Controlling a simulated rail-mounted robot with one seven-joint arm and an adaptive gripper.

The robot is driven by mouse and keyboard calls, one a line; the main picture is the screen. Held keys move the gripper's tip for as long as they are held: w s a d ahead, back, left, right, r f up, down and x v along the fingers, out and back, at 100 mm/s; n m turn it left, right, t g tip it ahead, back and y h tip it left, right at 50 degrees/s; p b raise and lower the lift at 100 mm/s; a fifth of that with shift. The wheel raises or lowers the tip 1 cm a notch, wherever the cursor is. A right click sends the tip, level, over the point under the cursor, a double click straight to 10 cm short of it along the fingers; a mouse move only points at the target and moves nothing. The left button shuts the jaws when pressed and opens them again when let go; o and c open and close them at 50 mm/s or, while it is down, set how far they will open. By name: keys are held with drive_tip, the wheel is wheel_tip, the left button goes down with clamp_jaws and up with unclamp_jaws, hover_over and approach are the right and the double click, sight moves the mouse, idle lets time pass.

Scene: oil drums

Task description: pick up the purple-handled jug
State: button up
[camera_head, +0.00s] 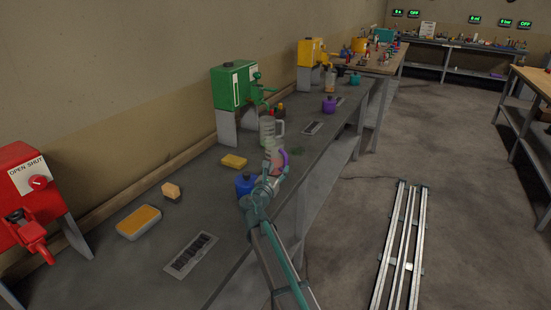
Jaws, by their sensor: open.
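The purple-handled jug (272,152) is a clear, marked jug on the grey bench near its front edge. Its purple handle (284,160) faces right. My gripper (272,174) is open and lies in front of the jug's lower part, overlapping it in the picture. I cannot tell whether the fingers touch the jug or stand around it. The jug's base is hidden behind the gripper.
A blue container (246,183) is close left of my gripper. A yellow sponge (233,161) lies further left. Green (233,88) and red (28,183) drums stand along the wall.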

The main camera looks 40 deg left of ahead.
sight(277, 159)
wheel_tip(277, 159, down, 5)
drive_tip(key=shift+f, duration=0.15)
drive_tip(key=shift+w+a+r+p, duration=0.15)
drive_tip(key=shift+w, duration=0.25)
drive_tip(key=shift+w+a+r+p, duration=0.15)
drive_tip(key=shift+w, duration=0.2)
drive_tip(key=shift+p+x, duration=0.55)
drive_tip(key=shift+x, duration=2.5)
drive_tip(key=shift+f, duration=0.1)
drive_tip(key=shift+d, duration=0.1)
clamp_jaws()
